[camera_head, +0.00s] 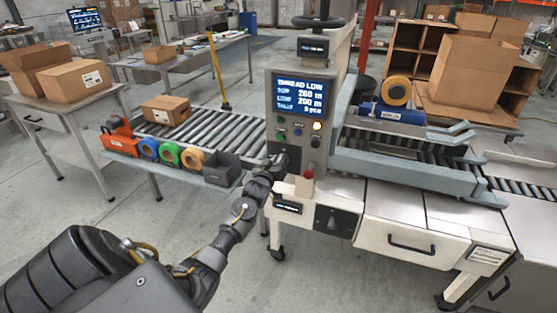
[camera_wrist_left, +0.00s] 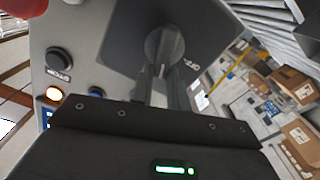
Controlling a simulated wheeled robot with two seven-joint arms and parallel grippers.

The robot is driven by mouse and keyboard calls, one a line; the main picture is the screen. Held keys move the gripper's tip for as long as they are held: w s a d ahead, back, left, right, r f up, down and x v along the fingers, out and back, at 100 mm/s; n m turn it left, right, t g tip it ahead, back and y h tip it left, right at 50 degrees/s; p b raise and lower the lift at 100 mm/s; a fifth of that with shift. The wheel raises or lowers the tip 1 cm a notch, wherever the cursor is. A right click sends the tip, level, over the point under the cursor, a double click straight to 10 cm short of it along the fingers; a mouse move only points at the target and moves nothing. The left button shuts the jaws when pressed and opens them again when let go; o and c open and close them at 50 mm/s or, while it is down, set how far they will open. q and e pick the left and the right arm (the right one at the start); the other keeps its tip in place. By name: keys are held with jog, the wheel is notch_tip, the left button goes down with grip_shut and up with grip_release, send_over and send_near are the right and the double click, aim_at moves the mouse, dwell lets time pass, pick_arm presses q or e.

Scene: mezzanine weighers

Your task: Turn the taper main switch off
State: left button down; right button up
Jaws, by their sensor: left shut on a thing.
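The main switch shows in the left wrist view as a grey rotary knob (camera_wrist_left: 164,44) on a dark square plate (camera_wrist_left: 125,38). An OFF mark (camera_wrist_left: 192,65) is at the plate's right side. A white line on the knob points toward the bottom of the picture, apart from OFF. My left gripper (camera_wrist_left: 164,88) is shut on the knob, one finger on each side. In the head view my left gripper (camera_head: 277,163) is at the lower left of the control panel (camera_head: 297,105) and hides the switch. My right gripper is not in view.
A red mushroom button (camera_head: 307,174) is close to the right of my left gripper. Another dark square switch (camera_head: 333,220) is on the cabinet below. A black bin (camera_head: 222,168) and tape rolls (camera_head: 168,154) stand to the left. A lit screen (camera_head: 299,94) tops the panel.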

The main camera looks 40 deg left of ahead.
pick_arm(q)
jog(key=shift+s+a+f+n+p, duration=0.1)
jog(key=shift+a+f+n+p, duration=0.25)
jog(key=shift+n, duration=1.95)
jog(key=shift+s+a+f+n+p, duration=0.15)
jog(key=shift+f+n+p, duration=0.3)
jog(key=shift+n, duration=1.85)
jog(key=shift+s+a+f+n+p, duration=0.1)
jog(key=shift+a+f+n+p, duration=0.3)
jog(key=shift+n, duration=1.9)
jog(key=c, duration=1.4)
grip_release()
jog(key=shift+o, duration=0.2)
jog(key=shift+d, duration=0.1)
jog(key=v, duration=1)
jog(key=shift+s+b, duration=0.35)
jog(key=shift+b, duration=0.05)
